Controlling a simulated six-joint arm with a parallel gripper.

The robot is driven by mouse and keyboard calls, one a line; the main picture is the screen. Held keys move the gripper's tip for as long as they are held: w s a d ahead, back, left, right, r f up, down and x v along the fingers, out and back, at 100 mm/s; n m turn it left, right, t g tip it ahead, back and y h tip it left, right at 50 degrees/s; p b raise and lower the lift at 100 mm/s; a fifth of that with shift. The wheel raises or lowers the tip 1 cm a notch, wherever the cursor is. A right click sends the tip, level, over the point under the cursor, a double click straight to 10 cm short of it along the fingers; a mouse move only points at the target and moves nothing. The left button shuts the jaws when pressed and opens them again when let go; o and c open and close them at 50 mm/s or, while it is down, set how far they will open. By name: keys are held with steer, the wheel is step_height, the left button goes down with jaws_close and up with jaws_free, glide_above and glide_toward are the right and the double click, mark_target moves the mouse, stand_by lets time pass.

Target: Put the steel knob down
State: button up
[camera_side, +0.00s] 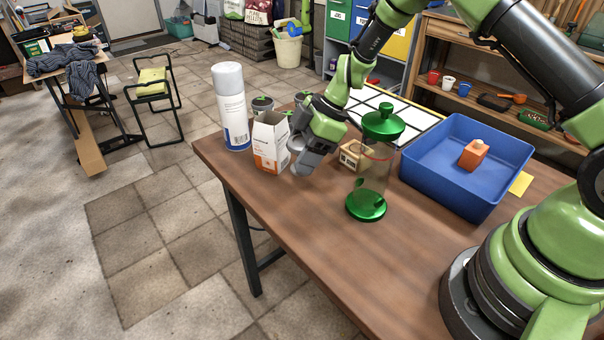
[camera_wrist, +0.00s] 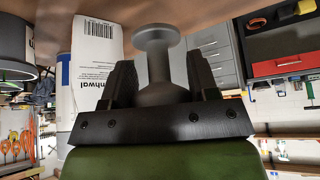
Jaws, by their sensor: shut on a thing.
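The steel knob (camera_wrist: 165,88) is a grey, waisted piece with a flat round end. In the wrist view it sits between the two dark fingers of my gripper (camera_wrist: 160,75), which is shut on it. Its round end points toward the brown table top (camera_wrist: 200,12), close to it; I cannot tell whether it touches. In the side view my gripper (camera_side: 304,158) is low over the table, just right of the white and orange carton (camera_side: 270,143). The knob is hard to separate from the grey fingers there.
A white spray can (camera_side: 231,108) stands left of the carton. A small labelled wooden block (camera_side: 350,157) and a glass jar with green lid and base (camera_side: 367,205) stand to the right. A blue bin (camera_side: 446,180) holds an orange piece (camera_side: 474,155). The front table top is clear.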

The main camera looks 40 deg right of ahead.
steer(key=shift+f, duration=2.45)
steer(key=shift+f, duration=0.15)
steer(key=o, duration=1)
steer(key=shift+d+r, duration=0.15)
steer(key=shift+r, duration=0.25)
steer(key=v, duration=0.7)
